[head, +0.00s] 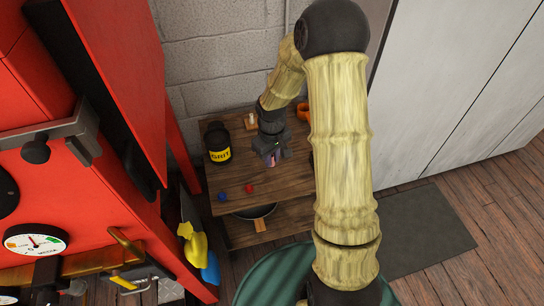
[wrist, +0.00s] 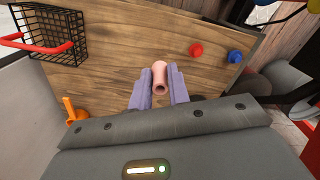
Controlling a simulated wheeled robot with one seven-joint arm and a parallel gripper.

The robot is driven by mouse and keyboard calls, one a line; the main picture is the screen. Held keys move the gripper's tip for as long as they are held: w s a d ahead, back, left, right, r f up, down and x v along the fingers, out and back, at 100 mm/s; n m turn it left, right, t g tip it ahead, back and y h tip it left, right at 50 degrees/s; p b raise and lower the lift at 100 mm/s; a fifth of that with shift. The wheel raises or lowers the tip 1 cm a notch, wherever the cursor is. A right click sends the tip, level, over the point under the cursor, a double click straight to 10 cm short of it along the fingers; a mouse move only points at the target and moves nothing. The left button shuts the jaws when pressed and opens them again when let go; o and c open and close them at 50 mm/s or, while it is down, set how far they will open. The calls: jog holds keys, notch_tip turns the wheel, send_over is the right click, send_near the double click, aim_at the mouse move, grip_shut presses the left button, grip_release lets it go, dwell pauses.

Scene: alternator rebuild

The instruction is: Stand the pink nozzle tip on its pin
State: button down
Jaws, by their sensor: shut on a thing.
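The pink nozzle tip (wrist: 159,78) is a short hollow tube, seen in the wrist view between the two purple fingers of my gripper (wrist: 159,88). The fingers are shut on its sides, and its open end faces the camera. In the head view my gripper (head: 271,158) is over the wooden shelf top (head: 285,185), and only a sliver of pink shows at the fingers. I cannot tell how high the tip is above the wood. A red round piece (wrist: 195,50) and a blue round piece (wrist: 234,56) sit apart from it on the wood. I cannot make out a pin.
A black GRIT jar (head: 218,147) stands at the shelf's left. A small pale object (head: 251,121) and an orange item (head: 304,112) are at the back. A black wire basket (wrist: 50,35) is in the wrist view. The red cabinet (head: 120,90) rises at left.

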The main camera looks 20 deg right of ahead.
jog(key=shift+r, duration=0.4)
jog(key=shift+f, duration=0.1)
jog(key=w+f+m, duration=0.1)
jog(key=m, duration=0.1)
jog(key=w+f+m, duration=0.1)
jog(key=f+m, duration=0.1)
jog(key=m, duration=0.1)
jog(key=shift+w, duration=0.2)
